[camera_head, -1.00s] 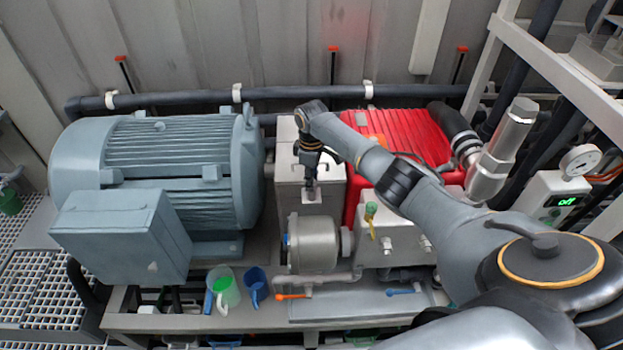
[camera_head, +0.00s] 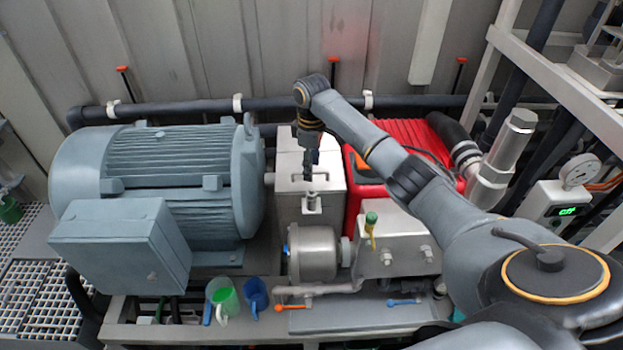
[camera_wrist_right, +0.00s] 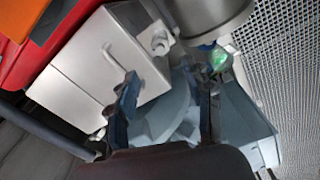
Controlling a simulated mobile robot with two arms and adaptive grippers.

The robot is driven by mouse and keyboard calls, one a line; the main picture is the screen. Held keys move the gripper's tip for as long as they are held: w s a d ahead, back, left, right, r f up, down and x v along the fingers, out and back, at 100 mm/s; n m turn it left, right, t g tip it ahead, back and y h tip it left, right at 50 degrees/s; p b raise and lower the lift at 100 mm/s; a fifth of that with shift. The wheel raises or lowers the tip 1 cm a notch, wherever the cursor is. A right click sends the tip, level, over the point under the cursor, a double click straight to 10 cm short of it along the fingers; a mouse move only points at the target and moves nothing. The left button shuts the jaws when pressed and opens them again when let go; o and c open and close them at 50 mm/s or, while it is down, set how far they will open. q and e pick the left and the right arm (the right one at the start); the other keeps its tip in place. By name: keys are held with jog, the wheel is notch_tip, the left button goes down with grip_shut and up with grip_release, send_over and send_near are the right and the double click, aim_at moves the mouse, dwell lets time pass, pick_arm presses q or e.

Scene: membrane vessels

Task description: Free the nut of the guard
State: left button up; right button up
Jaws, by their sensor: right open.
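The guard (camera_head: 296,204) is a grey sheet-metal box with a bar handle on top, standing between the blue-grey motor and the red machine. A bright nut (camera_head: 312,201) sits on its front part. In the right wrist view the guard (camera_wrist_right: 85,60) is at upper left, and the nut (camera_wrist_right: 158,42) is at its edge. My right gripper (camera_head: 311,172) is above the guard, behind the nut and close to the handle. In the wrist view its fingers (camera_wrist_right: 168,80) are apart with nothing between them. My left gripper is not in view.
The big motor (camera_head: 175,180) stands left of the guard, and the red machine (camera_head: 400,128) stands right. A metal housing (camera_head: 314,255) is in front. A green-and-white jug (camera_head: 224,298) and a blue jug (camera_head: 255,293) stand at the front edge.

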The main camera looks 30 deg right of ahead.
notch_tip(320, 180, up, 2)
jog(key=shift+r, duration=0.25)
dwell(0.4)
